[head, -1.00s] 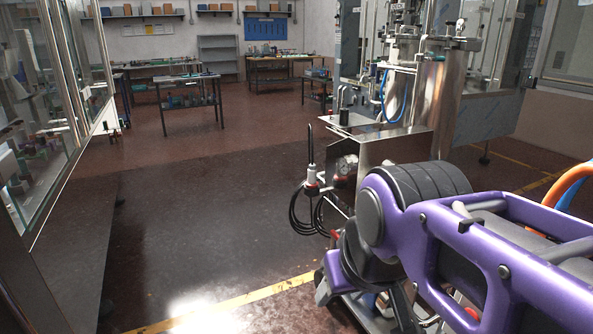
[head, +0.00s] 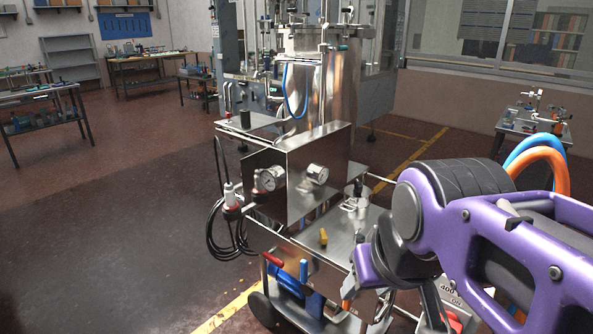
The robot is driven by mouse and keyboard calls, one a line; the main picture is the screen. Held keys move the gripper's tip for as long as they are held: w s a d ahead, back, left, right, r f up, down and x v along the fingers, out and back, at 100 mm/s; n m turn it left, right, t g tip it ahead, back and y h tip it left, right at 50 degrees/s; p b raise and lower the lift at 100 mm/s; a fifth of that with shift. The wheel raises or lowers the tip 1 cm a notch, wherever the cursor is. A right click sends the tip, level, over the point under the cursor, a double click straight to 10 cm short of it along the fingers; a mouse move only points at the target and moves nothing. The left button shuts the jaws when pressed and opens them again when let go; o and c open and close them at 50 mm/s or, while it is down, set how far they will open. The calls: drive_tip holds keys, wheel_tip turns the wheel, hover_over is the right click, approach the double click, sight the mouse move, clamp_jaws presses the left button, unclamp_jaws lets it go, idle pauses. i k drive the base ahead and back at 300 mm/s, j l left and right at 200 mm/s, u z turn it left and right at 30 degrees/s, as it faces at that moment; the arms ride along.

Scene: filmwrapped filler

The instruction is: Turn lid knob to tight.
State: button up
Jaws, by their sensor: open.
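A tall steel vessel (head: 335,85) stands on a steel wheeled cart (head: 300,160), with a flat lid (head: 315,27) and several small fittings on top. I cannot single out the lid knob or read its setting at this distance. My gripper (head: 396,292) is open at the lower right, in front of the cart's lower deck and apart from the vessel. Its fingers are partly hidden by my purple arm, and nothing shows between them.
Blue and red handles show below. A small table (head: 535,128) with fittings stands at right. Workbenches (head: 150,70) stand behind. The left floor is clear.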

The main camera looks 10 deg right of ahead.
sight(358, 184)
drive_tip(key=i+j+z, duration=0.2)
drive_tip(key=z, duration=0.2)
drive_tip(key=i+j+z, duration=0.15)
drive_tip(key=j+z, duration=0.15)
drive_tip(key=z, duration=0.15)
drive_tip(key=i+j+z, duration=0.1)
drive_tip(key=j+z, duration=0.3)
drive_tip(key=i+j+z, duration=0.1)
drive_tip(key=j+z, duration=0.2)
drive_tip(key=z, duration=0.15)
drive_tip(key=j+z, duration=0.55)
drive_tip(key=j, duration=0.2)
